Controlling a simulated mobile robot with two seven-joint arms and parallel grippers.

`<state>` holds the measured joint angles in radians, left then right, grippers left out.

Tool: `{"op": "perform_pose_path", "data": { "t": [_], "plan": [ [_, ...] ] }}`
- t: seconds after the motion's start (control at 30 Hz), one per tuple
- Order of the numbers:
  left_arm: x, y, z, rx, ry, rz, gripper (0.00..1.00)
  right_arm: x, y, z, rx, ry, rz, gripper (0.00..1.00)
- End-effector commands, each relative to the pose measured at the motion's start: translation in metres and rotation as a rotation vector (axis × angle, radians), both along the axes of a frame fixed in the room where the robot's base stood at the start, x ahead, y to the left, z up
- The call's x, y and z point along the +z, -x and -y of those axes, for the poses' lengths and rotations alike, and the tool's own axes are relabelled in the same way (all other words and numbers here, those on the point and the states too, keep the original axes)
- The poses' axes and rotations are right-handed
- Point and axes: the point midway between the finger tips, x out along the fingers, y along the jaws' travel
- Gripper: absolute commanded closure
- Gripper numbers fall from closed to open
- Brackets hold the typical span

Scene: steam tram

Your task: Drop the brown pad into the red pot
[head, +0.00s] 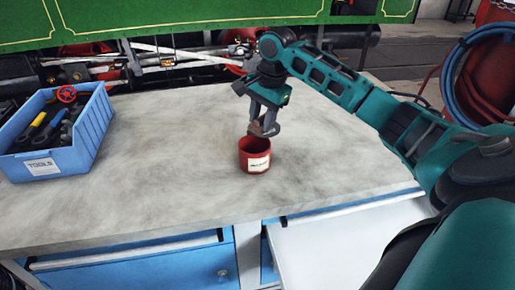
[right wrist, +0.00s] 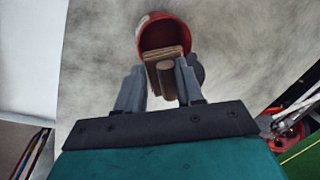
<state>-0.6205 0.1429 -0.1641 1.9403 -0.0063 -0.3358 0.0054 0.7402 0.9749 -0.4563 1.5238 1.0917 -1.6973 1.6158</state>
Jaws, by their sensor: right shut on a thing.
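The red pot (head: 255,160) stands upright on the worktop, with a white label on its front. In the right wrist view the pot (right wrist: 165,27) shows its open mouth. My right gripper (head: 264,126) is just above the pot. It is shut on the brown pad (head: 262,130). In the right wrist view the pad (right wrist: 166,76) sits between the fingers of the gripper (right wrist: 160,88) and overlaps the near rim of the pot. I cannot tell whether the pad touches the pot. My left gripper is not in view.
A blue tool box (head: 88,135) labelled TOOLS, with several tools in it, stands at the left of the grey worktop (head: 180,170). An open drawer (head: 335,250) juts out below the front edge. A green tram (head: 150,18) is behind. The worktop around the pot is clear.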

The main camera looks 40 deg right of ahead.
Motion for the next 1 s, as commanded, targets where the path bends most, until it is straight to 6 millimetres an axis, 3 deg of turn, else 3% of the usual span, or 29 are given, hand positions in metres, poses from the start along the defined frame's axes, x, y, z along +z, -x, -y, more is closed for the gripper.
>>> {"op": "perform_pose_path", "data": {
  "t": [0.43, 0.47, 0.5, 0.73, 1.0],
  "plan": [
    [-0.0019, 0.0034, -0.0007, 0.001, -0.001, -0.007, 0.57, -0.0096, -0.0001, 0.0000, 0.001, 0.000, 0.001, 0.92],
    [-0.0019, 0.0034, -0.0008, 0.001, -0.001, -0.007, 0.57, -0.0095, 0.0000, 0.0000, 0.001, 0.000, 0.001, 0.60],
    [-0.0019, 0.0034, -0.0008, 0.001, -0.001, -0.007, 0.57, -0.0095, 0.0000, 0.0000, 0.001, 0.000, 0.001, 0.56],
    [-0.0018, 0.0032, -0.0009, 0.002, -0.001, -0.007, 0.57, -0.0094, -0.0001, -0.0001, 0.002, 0.000, 0.001, 0.34],
    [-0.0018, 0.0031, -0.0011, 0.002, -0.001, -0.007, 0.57, -0.0084, 0.0000, -0.0002, 0.002, 0.000, 0.001, 0.33]
  ]
}}
